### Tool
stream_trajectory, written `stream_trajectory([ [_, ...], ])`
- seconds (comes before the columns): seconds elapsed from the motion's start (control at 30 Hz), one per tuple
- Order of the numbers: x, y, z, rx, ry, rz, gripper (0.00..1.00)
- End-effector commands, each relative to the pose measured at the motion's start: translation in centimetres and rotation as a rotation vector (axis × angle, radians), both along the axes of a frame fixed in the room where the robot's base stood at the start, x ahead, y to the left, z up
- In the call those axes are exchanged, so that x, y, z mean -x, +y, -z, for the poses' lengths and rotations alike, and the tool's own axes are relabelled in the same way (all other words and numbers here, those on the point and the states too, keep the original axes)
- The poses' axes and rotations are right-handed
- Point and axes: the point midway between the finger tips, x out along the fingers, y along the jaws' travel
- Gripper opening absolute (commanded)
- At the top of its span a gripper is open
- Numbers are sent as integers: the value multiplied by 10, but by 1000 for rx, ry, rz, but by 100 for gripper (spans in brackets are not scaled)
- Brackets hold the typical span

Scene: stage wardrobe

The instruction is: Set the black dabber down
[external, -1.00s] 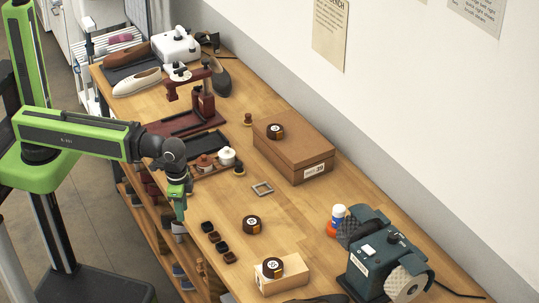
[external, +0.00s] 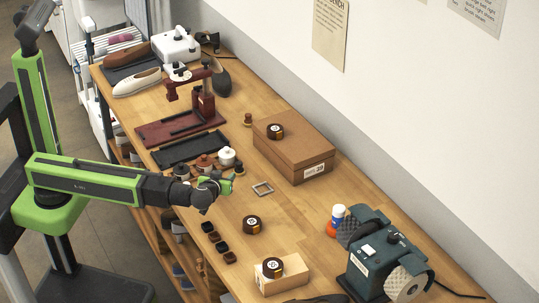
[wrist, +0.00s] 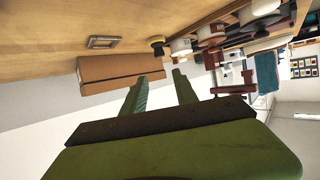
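My gripper (external: 230,182) is level above the bench, just in front of the wooden rack. In the wrist view my gripper (wrist: 160,90) has its two green fingers apart, with nothing seen between them. A small dark-and-yellow dabber (external: 240,168) stands on the bench beside the rack, beyond my fingertips; it also shows in the wrist view (wrist: 157,45). Another small brown-and-yellow dabber-like piece (external: 247,119) stands farther back by the box. I cannot tell for sure which is the black dabber.
The rack holds several round-topped pieces, including a white one (external: 227,156). A metal frame (external: 263,189) lies flat to the right. A brown box (external: 292,152) stands behind. Clear bench lies around the frame.

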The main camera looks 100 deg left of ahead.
Motion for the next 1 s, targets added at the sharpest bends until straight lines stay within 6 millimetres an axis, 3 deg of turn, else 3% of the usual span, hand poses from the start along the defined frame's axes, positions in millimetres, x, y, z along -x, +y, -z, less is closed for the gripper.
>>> stream_trajectory([
  [0.17,0,20,10,1,1,-3,35],
  [0.5,0,96,42,2,1,-3,35],
  [0.63,0,110,46,2,2,-1,35],
  [0.87,0,115,48,2,2,1,35],
  [1.0,0,133,59,2,1,-3,35],
])
